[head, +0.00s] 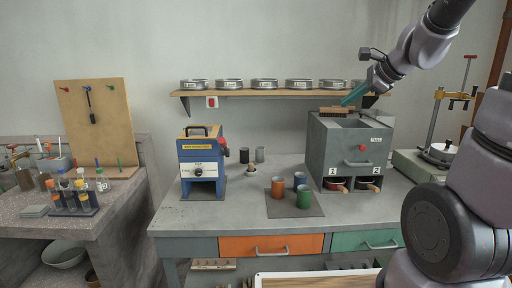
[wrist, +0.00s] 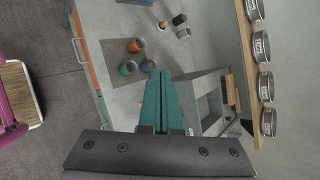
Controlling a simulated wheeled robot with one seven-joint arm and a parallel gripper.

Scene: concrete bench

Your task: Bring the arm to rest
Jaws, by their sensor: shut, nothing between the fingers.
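My gripper (head: 355,96) is at the upper right in the head view, just over the top of the grey two-bay box (head: 340,143). Its teal fingers (wrist: 161,103) show in the middle of the wrist view, lying together with nothing between them. The arm comes in from the upper right. In the wrist view the grey box (wrist: 208,100) is to the right of the fingers, and the bench top (wrist: 110,20) lies below them.
Orange, blue and green cups (head: 303,197) stand on a dark mat (head: 281,209) left of the box. A shelf (head: 270,93) with several round tins runs behind the gripper. A blue machine (head: 201,163) stands at left. Bare bench lies around the mat.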

